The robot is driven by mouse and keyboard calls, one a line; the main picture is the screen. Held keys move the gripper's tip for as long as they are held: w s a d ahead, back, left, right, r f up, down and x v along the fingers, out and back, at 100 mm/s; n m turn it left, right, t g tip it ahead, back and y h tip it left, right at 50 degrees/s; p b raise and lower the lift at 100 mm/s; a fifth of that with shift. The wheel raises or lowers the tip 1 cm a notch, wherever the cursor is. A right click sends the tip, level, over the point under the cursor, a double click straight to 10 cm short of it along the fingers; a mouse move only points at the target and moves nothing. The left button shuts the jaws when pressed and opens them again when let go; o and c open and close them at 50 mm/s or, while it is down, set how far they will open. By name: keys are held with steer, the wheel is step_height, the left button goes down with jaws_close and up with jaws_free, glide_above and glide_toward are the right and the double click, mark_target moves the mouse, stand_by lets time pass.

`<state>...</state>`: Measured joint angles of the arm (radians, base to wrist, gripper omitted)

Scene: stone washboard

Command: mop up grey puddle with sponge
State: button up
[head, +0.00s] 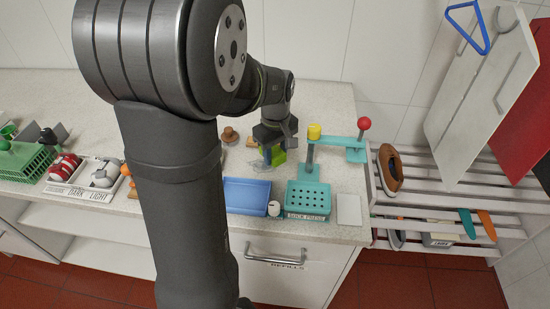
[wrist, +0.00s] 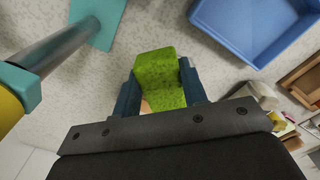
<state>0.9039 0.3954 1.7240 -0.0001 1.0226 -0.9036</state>
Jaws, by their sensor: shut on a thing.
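My gripper (head: 272,146) is over the worktop behind the blue tray, left of the teal press. It is shut on a bright green sponge (head: 279,156). The wrist view shows the sponge (wrist: 157,68) between the two dark blue fingers of my gripper (wrist: 158,88). I cannot tell whether the sponge touches the worktop. I cannot make out a grey puddle in either view; my arm hides part of the worktop in the head view.
A blue tray (head: 246,197) lies in front of my gripper. A teal press (head: 308,197) with a yellow-topped post (head: 314,132) stands to the right. A brown knobbed object (head: 229,135) is behind left. A slatted rack (head: 430,205) holds a shoe (head: 390,170).

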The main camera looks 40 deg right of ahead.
steer(key=shift+r, duration=1.65)
steer(key=shift+w, duration=0.1)
steer(key=shift+w+a, duration=0.1)
steer(key=shift+w, duration=0.25)
steer(key=w+a, duration=0.6)
steer(key=w, duration=0.6)
steer(key=w+a, duration=0.7)
steer(key=w, duration=0.5)
steer(key=w+a, duration=0.4)
steer(key=a, duration=0.3)
steer(key=w+a+f, duration=0.1)
steer(key=w+a, duration=0.4)
steer(key=a, duration=0.3)
steer(key=w+a+f, duration=0.1)
steer(key=w+a, duration=0.3)
steer(key=a, duration=0.4)
steer(key=shift+w, duration=0.15)
steer(key=shift+r, duration=0.1)
